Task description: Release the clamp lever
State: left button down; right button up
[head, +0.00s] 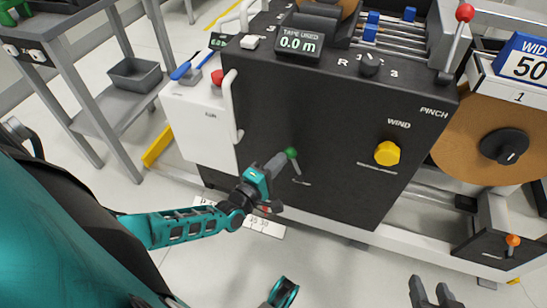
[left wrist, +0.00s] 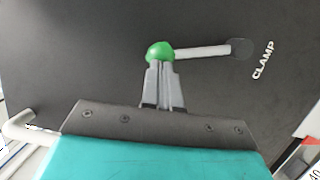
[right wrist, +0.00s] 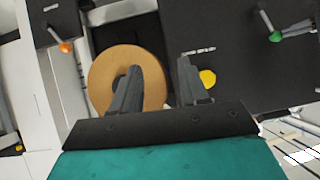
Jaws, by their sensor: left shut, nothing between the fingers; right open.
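The clamp lever has a green ball knob (head: 292,152) on a light rod, on the front of the black machine. In the left wrist view the knob (left wrist: 160,51) is at the tips of my left gripper (left wrist: 163,66), and its rod runs right to a dark pivot (left wrist: 241,49) beside the word CLAMP. My left gripper (head: 279,161) is shut, with its tips against or just short of the knob; I cannot tell if they touch. My right gripper (head: 431,288) is open and empty, low and away from the lever.
The black machine (head: 310,110) carries a yellow WIND knob (head: 387,153) and a red-knobbed PINCH lever (head: 464,13). A brown tape roll (head: 455,135) is at its right. A lever with an orange knob (head: 513,240) is lower right. Floor in front is clear.

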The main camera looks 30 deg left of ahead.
pick_arm(q)
jog(key=w+d+r+m+g+y+p, duration=0.1)
jog(key=w+d+m+g+p, duration=0.1)
jog(key=d+m+p, duration=0.4)
jog(key=shift+w+d+r+m, duration=0.25)
jog(key=shift+d+m, duration=0.25)
jog(key=shift+d, duration=0.8)
pick_arm(e)
jog(key=shift+s+d+r, duration=0.15)
jog(key=shift+d+r, duration=0.05)
jog(key=shift+r, duration=1.05)
jog(key=shift+s+d+r, duration=0.15)
jog(key=shift+r, duration=1.05)
pick_arm(q)
jog(key=shift+s+d+f, duration=0.1)
